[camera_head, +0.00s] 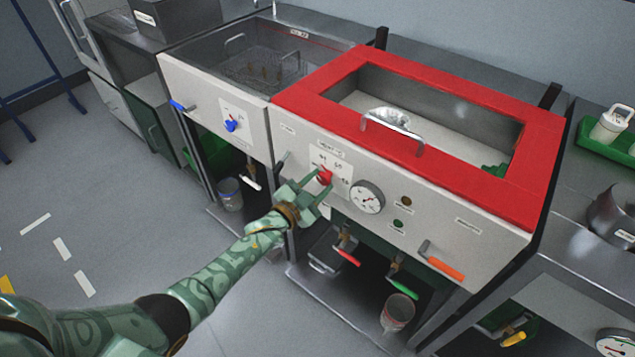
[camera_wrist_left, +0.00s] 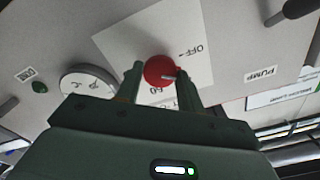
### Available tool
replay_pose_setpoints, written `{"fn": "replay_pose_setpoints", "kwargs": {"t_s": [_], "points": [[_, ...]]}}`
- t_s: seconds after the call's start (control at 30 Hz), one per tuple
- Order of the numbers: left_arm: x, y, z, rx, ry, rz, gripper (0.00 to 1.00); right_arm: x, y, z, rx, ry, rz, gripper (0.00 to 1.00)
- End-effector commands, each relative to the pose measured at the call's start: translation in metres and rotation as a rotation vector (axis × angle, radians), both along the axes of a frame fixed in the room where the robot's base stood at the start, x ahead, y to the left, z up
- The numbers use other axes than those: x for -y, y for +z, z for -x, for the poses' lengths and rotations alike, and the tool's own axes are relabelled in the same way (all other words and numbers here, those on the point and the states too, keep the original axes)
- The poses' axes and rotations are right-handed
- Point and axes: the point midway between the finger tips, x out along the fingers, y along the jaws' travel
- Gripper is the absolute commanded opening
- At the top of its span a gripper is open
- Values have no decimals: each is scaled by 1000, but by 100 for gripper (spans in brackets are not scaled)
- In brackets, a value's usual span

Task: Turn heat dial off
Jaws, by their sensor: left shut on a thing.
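The red heat dial (camera_head: 325,176) is on the white front panel of the red-rimmed fryer, on a pale label plate with markings. It also shows in the left wrist view (camera_wrist_left: 158,71), where "OFF" is printed on the plate beside it. My left gripper (camera_head: 312,186) is at the dial, with one finger on each side of it, shut on it. In the left wrist view its green fingers (camera_wrist_left: 157,78) flank the red knob. The dial's exact pointer setting is hard to read. My right gripper is not in view.
A round gauge (camera_head: 367,197) sits just right of the dial. A blue dial (camera_head: 231,125) is on the neighbouring fryer to the left. An orange handle (camera_head: 441,262) sticks out at the panel's lower right. Red and green valve levers (camera_head: 402,288) are below the panel.

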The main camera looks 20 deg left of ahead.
Motion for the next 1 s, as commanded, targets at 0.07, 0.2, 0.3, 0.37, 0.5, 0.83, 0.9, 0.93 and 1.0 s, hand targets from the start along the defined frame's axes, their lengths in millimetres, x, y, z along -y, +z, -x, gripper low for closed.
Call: {"fn": "replay_pose_setpoints", "kwargs": {"t_s": [0.07,0.2,0.3,0.37,0.5,0.83,0.9,0.93,1.0], "points": [[-1,0,1,-26,1,62,15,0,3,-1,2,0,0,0],[-1,-1,1,-72,2,185,15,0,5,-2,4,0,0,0],[-2,-1,1,-102,2,268,15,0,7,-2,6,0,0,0],[-1,-1,1,-119,1,315,15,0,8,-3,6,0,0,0],[-1,-2,1,-155,2,413,15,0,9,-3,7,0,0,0],[-1,-3,1,-207,2,555,15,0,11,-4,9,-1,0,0],[-1,-3,1,-213,2,570,15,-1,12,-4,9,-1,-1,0],[-1,-3,1,-214,2,574,15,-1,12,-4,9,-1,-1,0],[-1,-3,1,-218,2,584,15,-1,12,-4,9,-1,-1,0]]}}
